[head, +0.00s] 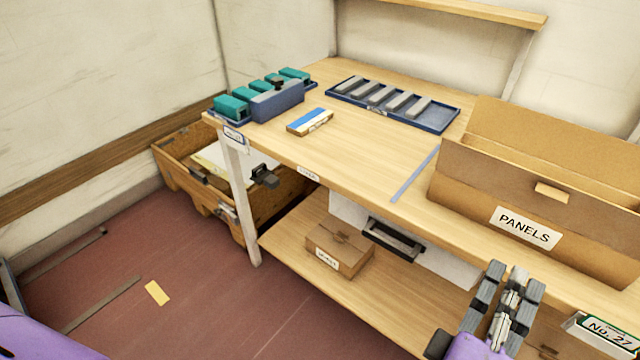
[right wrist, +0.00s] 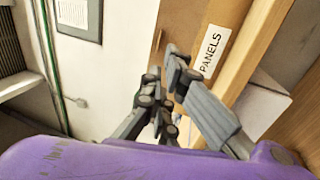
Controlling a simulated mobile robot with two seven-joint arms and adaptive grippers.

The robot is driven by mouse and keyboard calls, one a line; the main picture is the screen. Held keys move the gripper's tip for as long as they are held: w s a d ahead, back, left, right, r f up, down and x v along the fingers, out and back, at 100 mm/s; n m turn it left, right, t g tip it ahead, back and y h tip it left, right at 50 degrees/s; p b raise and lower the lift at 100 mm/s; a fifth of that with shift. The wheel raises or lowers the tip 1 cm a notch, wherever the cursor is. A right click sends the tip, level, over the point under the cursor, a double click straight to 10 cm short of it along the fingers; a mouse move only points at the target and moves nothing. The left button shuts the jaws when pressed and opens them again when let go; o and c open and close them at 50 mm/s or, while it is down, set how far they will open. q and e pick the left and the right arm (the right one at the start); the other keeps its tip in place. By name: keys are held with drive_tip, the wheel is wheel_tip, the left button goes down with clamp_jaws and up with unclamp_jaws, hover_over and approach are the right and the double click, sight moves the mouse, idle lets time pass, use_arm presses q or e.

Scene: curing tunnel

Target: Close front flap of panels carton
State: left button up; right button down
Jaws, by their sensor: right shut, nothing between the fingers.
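The panels carton (head: 465,192) is a brown box with a white PANELS label, on the right of the bench top in the head view. Its top is open and its back flap (head: 560,122) stands up. The front flap (head: 600,213) is the darker strip with a small light tab, along the top of the front side; it is not folded over the opening. My right gripper (head: 511,275) is shut and empty, in front of the carton and apart from it. The right wrist view shows the gripper (right wrist: 166,82) and the label (right wrist: 212,50). My left gripper is out of view.
Left of the carton are a blue tray (head: 448,122) with grey bars, a blue-and-white block (head: 310,122) and a holder (head: 277,105) with teal blocks. A small box (head: 340,248) sits on the lower shelf. A wooden crate (head: 180,178) stands on the floor.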

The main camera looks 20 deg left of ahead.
drive_tip(key=p, duration=0.5)
approach(550, 189)
drive_tip(key=w+d, duration=0.1)
drive_tip(key=w, duration=0.3)
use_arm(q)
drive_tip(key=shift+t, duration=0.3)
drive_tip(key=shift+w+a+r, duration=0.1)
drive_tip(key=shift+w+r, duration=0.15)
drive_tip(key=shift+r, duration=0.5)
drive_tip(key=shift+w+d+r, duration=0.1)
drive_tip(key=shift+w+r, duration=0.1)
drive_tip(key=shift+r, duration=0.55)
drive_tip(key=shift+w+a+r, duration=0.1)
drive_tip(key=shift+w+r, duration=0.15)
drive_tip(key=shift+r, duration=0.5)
use_arm(e)
drive_tip(key=shift+w+d+r, duration=0.35)
drive_tip(key=shift+w, duration=0.2)
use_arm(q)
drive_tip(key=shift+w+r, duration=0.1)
